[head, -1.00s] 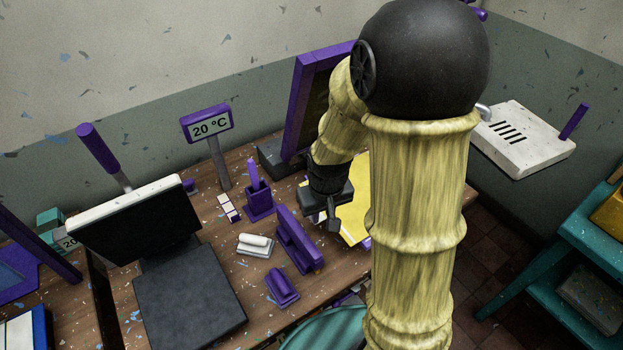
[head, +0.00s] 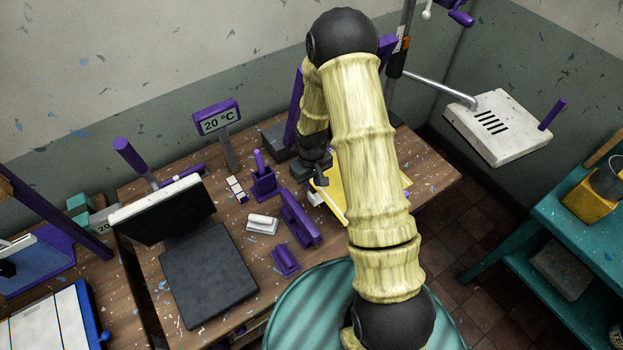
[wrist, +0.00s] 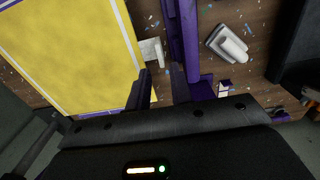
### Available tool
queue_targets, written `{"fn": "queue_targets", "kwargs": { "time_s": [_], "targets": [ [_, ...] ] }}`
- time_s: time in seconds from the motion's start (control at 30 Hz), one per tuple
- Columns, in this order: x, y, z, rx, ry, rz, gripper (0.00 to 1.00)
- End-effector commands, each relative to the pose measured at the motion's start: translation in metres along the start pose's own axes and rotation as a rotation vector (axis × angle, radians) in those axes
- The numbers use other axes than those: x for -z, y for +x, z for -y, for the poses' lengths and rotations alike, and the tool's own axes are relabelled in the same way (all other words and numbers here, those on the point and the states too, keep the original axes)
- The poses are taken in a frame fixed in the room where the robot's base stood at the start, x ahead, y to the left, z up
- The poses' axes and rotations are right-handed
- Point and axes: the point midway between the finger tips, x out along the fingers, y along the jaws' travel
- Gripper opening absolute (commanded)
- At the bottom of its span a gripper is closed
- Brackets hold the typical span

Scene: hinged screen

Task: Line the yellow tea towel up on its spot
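The yellow tea towel (head: 334,195) lies flat on the wooden desk, partly hidden behind my arm in the head view. My gripper (head: 318,180) is by the towel's left edge in the head view. In the wrist view my gripper (wrist: 161,78) has its fingers apart with nothing between them, beside the towel's edge and a small white block (wrist: 152,51).
A black hinged screen (head: 170,210) and a temperature display (head: 217,119) are farther left.

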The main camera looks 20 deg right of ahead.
Motion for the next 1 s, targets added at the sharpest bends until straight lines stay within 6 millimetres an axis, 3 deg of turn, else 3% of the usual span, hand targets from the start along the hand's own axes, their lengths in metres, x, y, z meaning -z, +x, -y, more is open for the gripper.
{"fn": "queue_targets", "kwargs": {
  "time_s": [0.23,0.87,1.0],
  "targets": [
    [0.000,0.013,0.000,0.000,0.001,0.001,0.22],
    [-0.001,0.083,0.000,0.000,0.000,0.001,0.22],
    [0.000,0.079,0.000,0.000,0.000,0.000,0.00]
  ]
}}
